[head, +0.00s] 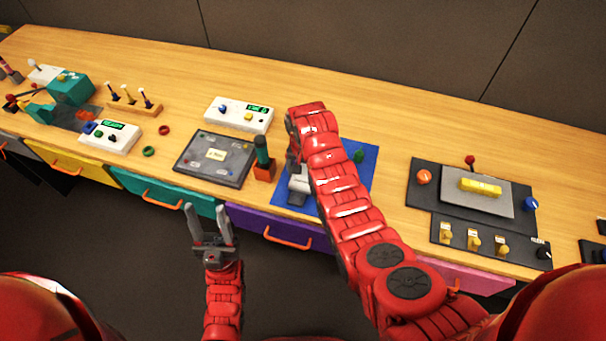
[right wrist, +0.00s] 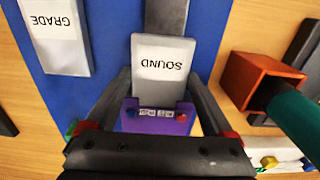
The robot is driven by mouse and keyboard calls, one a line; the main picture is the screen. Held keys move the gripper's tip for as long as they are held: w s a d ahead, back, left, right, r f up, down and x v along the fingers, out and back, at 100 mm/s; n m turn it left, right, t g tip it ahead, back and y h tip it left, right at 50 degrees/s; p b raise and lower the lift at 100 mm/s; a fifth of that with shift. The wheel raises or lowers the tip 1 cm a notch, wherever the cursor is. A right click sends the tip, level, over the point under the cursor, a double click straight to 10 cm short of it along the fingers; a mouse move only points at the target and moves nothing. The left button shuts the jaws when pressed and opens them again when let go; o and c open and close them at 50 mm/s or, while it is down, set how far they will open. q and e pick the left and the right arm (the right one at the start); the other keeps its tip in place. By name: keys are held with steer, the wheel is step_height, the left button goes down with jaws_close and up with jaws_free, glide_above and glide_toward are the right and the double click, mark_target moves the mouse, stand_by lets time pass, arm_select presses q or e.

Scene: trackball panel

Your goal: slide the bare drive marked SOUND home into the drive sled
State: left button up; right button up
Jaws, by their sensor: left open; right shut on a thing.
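The bare drive marked SOUND (right wrist: 163,72) is a grey block with a white label, upside down in the right wrist view. My right gripper (right wrist: 158,82) is shut on it, one finger along each side. A purple piece (right wrist: 158,118) with a small label lies between the fingers at the drive's lower end; I cannot tell whether it belongs to the sled. A dark grey bar (right wrist: 166,14) extends beyond the drive's other end, perhaps part of the sled. In the head view, my right arm hides most of this. My left gripper (head: 210,214) is open and empty before the drawers.
Another drive marked GRADE (right wrist: 56,35) lies on the blue mat (head: 360,180). An orange box with a dark green handle (head: 262,152) stands left of the mat. A dark panel (head: 213,177) lies further left, and a control panel (head: 425,195) to the right.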

steer(key=shift+w+d+b, duration=0.15)
steer(key=shift+w+b, duration=0.3)
steer(key=shift+w, duration=0.05)
stand_by(0.4)
steer(key=o, duration=0.9)
steer(key=shift+r+p, duration=0.45)
steer(key=shift+r, duration=0.8)
steer(key=shift+r+p, duration=0.45)
steer(key=shift+r, duration=1.85)
steer(key=shift+s+f, duration=0.1)
